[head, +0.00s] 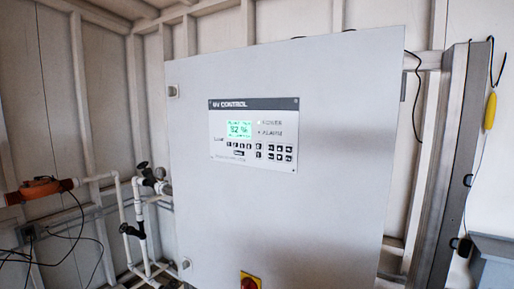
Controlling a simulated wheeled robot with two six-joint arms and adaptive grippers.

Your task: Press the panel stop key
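The UV control panel (254,134) is set in the upper left part of a large pale cabinet door (340,180). It has a dark header strip reading UV CONTROL and a lit green display (239,130) that seems to read 82 %. Small dark keys (262,150) run in rows below the display. Their labels are too small to read, so I cannot tell which one is the stop key. Two small indicators, seemingly labelled POWER and ALARM, sit right of the display. Neither of my grippers is in view.
A red and yellow rotary switch (250,283) is low on the cabinet. White pipes with black valves (133,231) and an orange fitting (38,190) stand at the left. A grey metal post (449,165) and a yellow hanging object (490,110) are at the right.

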